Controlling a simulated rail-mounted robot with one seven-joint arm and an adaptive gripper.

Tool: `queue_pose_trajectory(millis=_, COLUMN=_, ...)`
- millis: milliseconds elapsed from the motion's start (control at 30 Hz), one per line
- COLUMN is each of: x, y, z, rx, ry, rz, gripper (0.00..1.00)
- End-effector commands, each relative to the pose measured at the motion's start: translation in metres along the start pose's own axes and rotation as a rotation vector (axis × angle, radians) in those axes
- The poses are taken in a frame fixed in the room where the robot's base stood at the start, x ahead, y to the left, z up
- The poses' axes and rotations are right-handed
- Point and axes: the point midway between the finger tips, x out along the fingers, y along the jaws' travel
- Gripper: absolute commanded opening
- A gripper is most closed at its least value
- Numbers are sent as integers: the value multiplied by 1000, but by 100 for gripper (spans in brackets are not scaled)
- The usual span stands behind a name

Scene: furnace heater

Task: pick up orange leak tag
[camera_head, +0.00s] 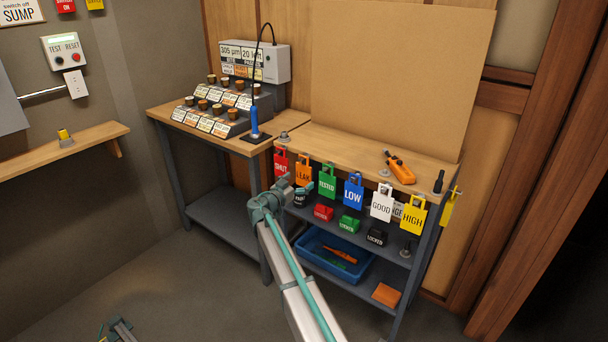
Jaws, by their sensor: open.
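The orange leak tag (303,173) hangs from the front edge of the wooden bench top, between a red tag (281,163) and a green tag (327,182). My gripper (306,188) is at the end of my arm, right at the lower edge of the orange tag in the picture. It is open and appears to hold nothing. I cannot tell whether its fingers touch the tag or stand in front of it. The tag's lower edge is partly hidden by the gripper.
Blue (353,192), white (382,204) and yellow (414,216) tags hang further right. Below are small lock boxes, a blue bin (322,262) and an orange block (386,294). An orange tool (401,171) lies on the bench top (345,150). Floor at left is mostly clear.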

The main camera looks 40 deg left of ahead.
Motion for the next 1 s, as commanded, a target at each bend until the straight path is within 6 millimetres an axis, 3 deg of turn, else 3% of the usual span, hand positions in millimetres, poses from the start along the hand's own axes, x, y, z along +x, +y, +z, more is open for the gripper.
queue_pose_trajectory(millis=200, x=30, y=-2, z=0, rx=0, ry=-1, rz=0, gripper=100)
queue_pose_trajectory(millis=467, x=32, y=-1, z=1, rx=0, ry=0, rz=-1, gripper=100)
queue_pose_trajectory(millis=800, x=32, y=-1, z=0, rx=0, ry=0, rz=-1, gripper=47)
queue_pose_trajectory(millis=1000, x=32, y=-1, z=0, rx=0, ry=0, rz=-1, gripper=47)
